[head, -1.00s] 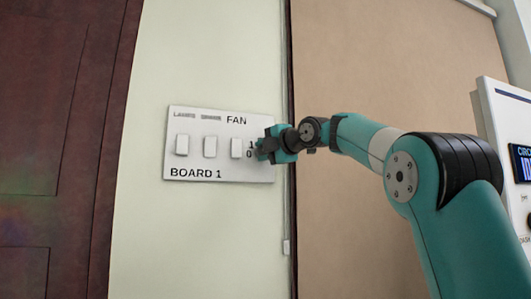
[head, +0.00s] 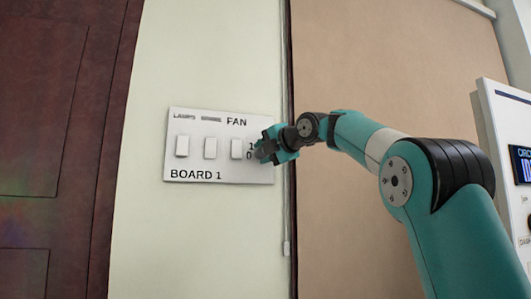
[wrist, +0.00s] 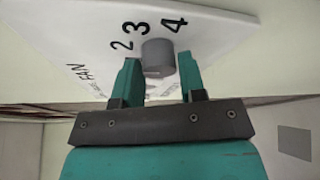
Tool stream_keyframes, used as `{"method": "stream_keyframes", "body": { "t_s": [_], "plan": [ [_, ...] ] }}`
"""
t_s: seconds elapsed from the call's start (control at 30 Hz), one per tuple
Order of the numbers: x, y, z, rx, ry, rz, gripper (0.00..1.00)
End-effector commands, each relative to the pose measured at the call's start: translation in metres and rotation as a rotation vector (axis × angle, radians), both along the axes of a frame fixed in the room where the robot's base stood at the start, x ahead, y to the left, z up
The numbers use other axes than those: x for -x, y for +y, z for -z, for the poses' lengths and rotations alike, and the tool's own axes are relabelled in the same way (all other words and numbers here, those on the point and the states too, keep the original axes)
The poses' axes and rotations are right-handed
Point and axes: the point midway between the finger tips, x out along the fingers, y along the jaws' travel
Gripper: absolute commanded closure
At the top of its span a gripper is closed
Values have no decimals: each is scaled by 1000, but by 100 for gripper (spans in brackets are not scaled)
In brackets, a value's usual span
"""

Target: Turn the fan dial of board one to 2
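Board one (head: 190,160) is a white panel on the pale wall, marked "BOARD 1" and "FAN". In the wrist view the fan dial (wrist: 158,57) is a grey round knob with the numbers 2, 3 and 4 around it. Its pointer mark is not visible. My gripper (head: 263,147) is at the right side of the board and hides the dial in the head view. In the wrist view my gripper (wrist: 159,66) has its two teal fingers apart, one on each side of the dial. I cannot tell if they touch it.
Several white switches (head: 210,148) sit on the board left of the dial. A dark reddish door (head: 55,130) is at the far left, and a brown panel (head: 400,80) is behind my arm. Another white unit with a display (head: 521,165) stands at the right edge.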

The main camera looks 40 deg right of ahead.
Motion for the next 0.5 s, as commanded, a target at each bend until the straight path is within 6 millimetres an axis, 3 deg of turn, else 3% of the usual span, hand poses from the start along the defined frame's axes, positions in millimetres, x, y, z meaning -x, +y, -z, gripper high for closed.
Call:
{"method": "stream_keyframes", "body": {
  "t_s": [0.03,0.07,0.37,0.5],
  "plan": [
    [0,0,0,-1,1,1,50],
    [0,0,0,-1,1,1,43],
    [1,0,0,0,0,-1,43],
    [13,-1,-1,2,-3,1,43]
  ]
}}
